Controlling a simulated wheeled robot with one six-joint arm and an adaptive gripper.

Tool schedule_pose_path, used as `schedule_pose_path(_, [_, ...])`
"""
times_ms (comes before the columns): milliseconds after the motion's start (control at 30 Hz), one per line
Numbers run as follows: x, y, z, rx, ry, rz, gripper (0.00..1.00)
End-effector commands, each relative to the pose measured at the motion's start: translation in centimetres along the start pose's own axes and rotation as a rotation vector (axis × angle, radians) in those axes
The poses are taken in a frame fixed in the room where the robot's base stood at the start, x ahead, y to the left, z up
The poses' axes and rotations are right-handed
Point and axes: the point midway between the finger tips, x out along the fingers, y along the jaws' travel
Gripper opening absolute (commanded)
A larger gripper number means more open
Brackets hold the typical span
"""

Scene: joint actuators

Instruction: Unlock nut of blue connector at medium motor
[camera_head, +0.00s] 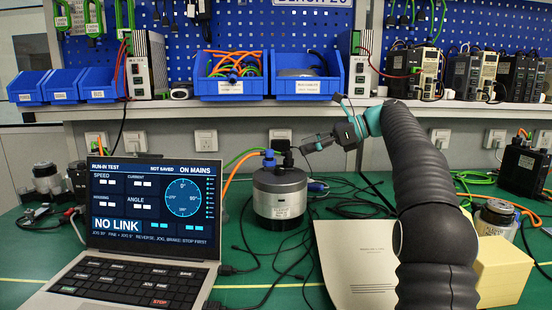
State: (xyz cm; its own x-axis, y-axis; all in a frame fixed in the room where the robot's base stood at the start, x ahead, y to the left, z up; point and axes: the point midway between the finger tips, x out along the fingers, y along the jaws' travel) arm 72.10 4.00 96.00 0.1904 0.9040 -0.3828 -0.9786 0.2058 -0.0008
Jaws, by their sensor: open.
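The medium motor (279,201) is a dark and silver cylinder standing upright on the green bench, right of the laptop. The blue connector (268,160) sits on its top at the left, with an orange cable leading off to the left; its nut is too small to make out. A black connector (287,158) stands beside it on the right. My gripper (309,148) is open, coming from the right with its fingertips just right of and slightly above the connectors. I cannot tell whether it touches the black one. Nothing shows between its fingers.
A laptop (150,215) showing "NO LINK" stands at the left front. A paper folder (345,265) and a yellow block (503,270) lie to the right. Loose black cables surround the motor. A shelf (330,112) with blue bins runs behind.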

Motion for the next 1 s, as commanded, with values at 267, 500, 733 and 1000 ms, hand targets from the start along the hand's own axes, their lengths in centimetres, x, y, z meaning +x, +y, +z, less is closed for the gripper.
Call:
schedule_pose_path(267, [5.6, 0.1, -0.2, -0.001, 0.000, 0.004, 0.62])
schedule_pose_path(500, [8.9, 0.0, -0.2, 0.000, 0.000, 0.003, 0.62])
schedule_pose_path(733, [10.1, 0.0, -0.1, 0.000, 0.000, 0.001, 0.62])
schedule_pose_path(1000, [10.2, 0.0, -0.1, 0.000, 0.000, 0.001, 0.60])
